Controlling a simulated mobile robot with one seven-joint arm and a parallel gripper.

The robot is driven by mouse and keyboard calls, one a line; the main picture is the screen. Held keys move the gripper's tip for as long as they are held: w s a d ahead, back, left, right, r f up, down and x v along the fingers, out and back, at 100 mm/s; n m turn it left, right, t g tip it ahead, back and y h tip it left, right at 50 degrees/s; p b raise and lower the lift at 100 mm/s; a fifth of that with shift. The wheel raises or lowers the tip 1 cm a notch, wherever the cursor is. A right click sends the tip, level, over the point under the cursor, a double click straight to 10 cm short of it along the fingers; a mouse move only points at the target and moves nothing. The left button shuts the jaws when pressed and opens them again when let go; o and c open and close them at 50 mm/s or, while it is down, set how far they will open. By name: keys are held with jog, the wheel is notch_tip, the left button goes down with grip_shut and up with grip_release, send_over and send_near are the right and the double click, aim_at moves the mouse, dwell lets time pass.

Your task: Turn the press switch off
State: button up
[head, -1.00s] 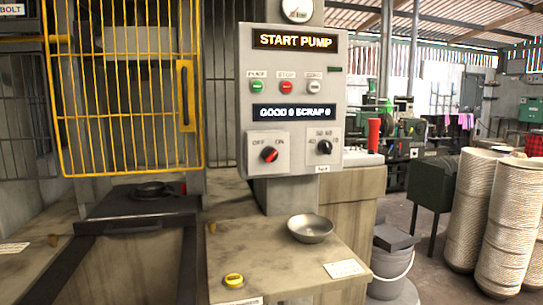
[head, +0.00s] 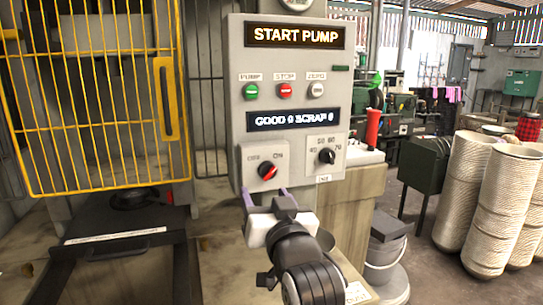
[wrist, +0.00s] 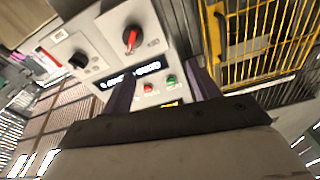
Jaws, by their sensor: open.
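The press switch (head: 267,171) is a red and black rotary knob on a light plate marked OFF at left and ON at right. Its pointer leans up and right, toward ON. The knob also shows in the wrist view (wrist: 131,38), which is turned over. My gripper (head: 264,194) is open and empty, with two purple fingers apart, just below the knob in the head view. I see no contact with the knob.
The grey control box (head: 240,90) carries PUMP, STOP and ZERO buttons and a black dial (head: 326,156) right of the switch. A yellow barred guard (head: 100,100) stands close at left.

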aim_at(270, 174)
jog(key=shift+m+g+h, duration=0.5)
jog(key=shift+m+h, duration=0.1)
jog(key=w+p, duration=0.1)
jog(key=w, duration=0.3)
jog(key=w+p, duration=0.1)
jog(key=w, duration=0.4)
jog(key=w+f+p, duration=0.1)
jog(key=w, duration=0.3)
jog(key=shift+w+d+p, duration=0.3)
jog(key=shift+w+d, duration=0.05)
jog(key=shift+w, duration=0.05)
jog(key=c, duration=1)
jog(key=shift+o, duration=0.2)
